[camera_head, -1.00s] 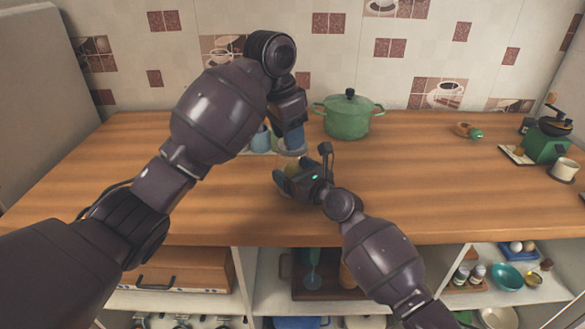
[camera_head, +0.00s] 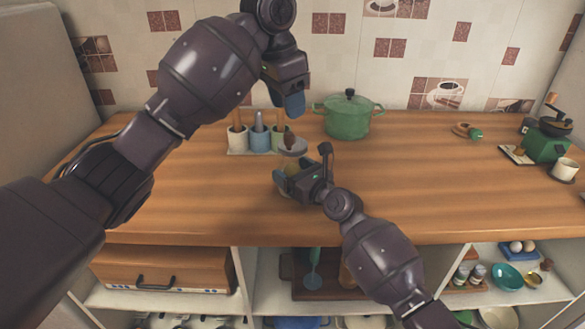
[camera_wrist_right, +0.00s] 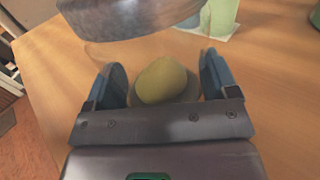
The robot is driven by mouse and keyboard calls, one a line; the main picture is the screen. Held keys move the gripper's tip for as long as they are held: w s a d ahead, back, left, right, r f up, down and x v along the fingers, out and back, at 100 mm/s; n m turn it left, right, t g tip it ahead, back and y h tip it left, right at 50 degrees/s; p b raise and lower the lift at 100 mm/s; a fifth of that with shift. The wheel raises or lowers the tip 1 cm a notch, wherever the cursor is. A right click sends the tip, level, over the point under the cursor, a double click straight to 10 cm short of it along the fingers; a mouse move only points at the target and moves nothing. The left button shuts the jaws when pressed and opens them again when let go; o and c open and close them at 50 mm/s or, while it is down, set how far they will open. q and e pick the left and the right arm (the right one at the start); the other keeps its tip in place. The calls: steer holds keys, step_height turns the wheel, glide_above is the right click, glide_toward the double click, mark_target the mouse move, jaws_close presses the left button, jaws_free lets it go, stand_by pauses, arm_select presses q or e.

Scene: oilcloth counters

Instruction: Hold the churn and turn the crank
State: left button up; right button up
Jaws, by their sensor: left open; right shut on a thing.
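The churn (camera_head: 293,148) stands on the wooden counter, with a grey lid and a brown crank knob on top; its lower part is mostly hidden by my right gripper. In the right wrist view the churn's grey lid (camera_wrist_right: 130,22) is at the top, and a pale yellow lump (camera_wrist_right: 165,82) shows between the fingers through its clear jar. My right gripper (camera_head: 283,184) is shut on the churn's jar, one blue finger on each side. My left gripper (camera_head: 291,104) is open and empty, above the churn's lid and apart from the crank.
Several utensil cups (camera_head: 260,140) stand just behind the churn. A green pot (camera_head: 348,115) is behind to the right. A wooden item with a green end (camera_head: 468,131), a green grinder (camera_head: 545,144) and a white mug (camera_head: 566,169) are at the far right. The counter (camera_head: 430,185) is clear between.

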stand_by(0.3)
steer(key=o, duration=1.3)
steer(key=shift+c, duration=0.2)
